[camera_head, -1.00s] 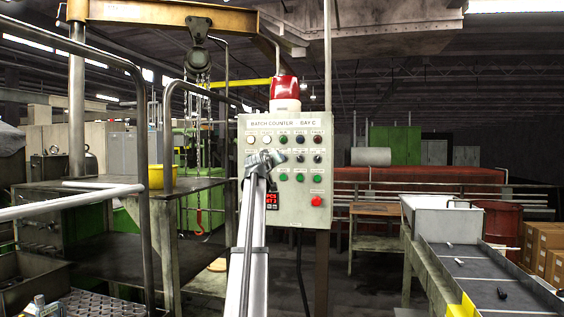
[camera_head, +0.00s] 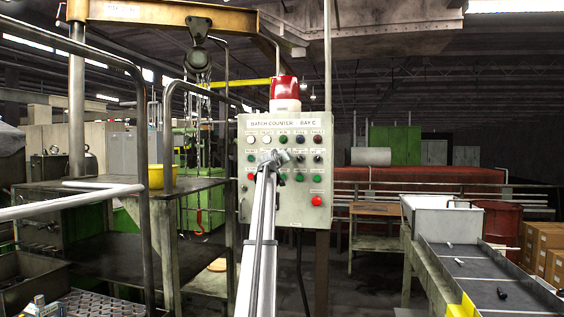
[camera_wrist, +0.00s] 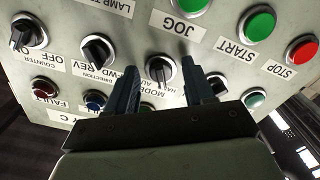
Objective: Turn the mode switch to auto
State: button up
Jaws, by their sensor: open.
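The mode switch (camera_wrist: 160,70) is a black knob on a pale round base, on the grey-green control panel (camera_wrist: 75,75). The wrist view shows the panel upside down. A label marked MODE lies beside the switch, partly hidden by my fingers, and I cannot tell for sure which position the knob points to. My gripper (camera_wrist: 162,76) is open, with one finger on each side of the switch in the picture; contact is not visible. In the head view my gripper (camera_head: 274,158) is in front of the panel and I cannot make out the mode switch there.
Near it are a direction switch (camera_wrist: 98,48), a counter switch (camera_wrist: 28,33), a jog button (camera_wrist: 187,6), a green start button (camera_wrist: 256,23) and a red stop button (camera_wrist: 301,49). A red beacon (camera_head: 285,88) tops the panel. A rail (camera_head: 70,202) stands at left, a conveyor (camera_head: 470,268) at right.

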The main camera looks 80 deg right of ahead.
grip_shut()
dwell(0.4)
jog(key=shift+m, duration=0.3)
jog(key=m, duration=1.1)
jog(key=shift+w, duration=0.25)
jog(key=shift+m, duration=0.3)
grip_release()
